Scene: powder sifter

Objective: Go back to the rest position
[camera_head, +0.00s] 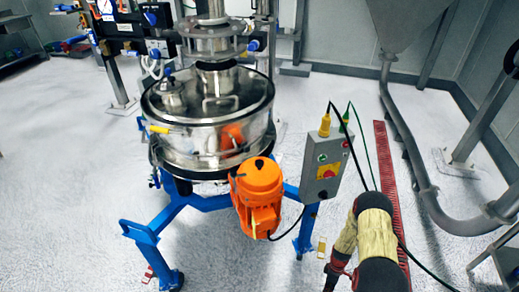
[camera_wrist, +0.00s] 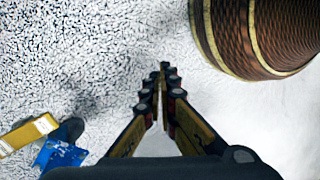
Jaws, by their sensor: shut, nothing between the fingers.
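My gripper (camera_wrist: 160,70) is shut and empty in the wrist view, its two fingers meeting over bare floor. In the head view my arm shows at the lower right, and the gripper itself cannot be made out clearly there. The powder sifter (camera_head: 185,140) stands left of centre, a round steel drum on blue legs (camera_head: 160,222). An orange motor (camera_head: 257,190) is fixed at its front. A grey control box (camera_head: 322,172) with a red-and-yellow switch is right of the motor. My arm is apart from the sifter and the box.
The pale floor (camera_head: 70,170) is open on the left. A red strip (camera_head: 392,190) runs along the floor at right, beside a grey pipe (camera_head: 415,155). In the wrist view a brown ribbed round shape (camera_wrist: 275,35) is close at upper right, and a yellow part (camera_wrist: 28,133) at lower left.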

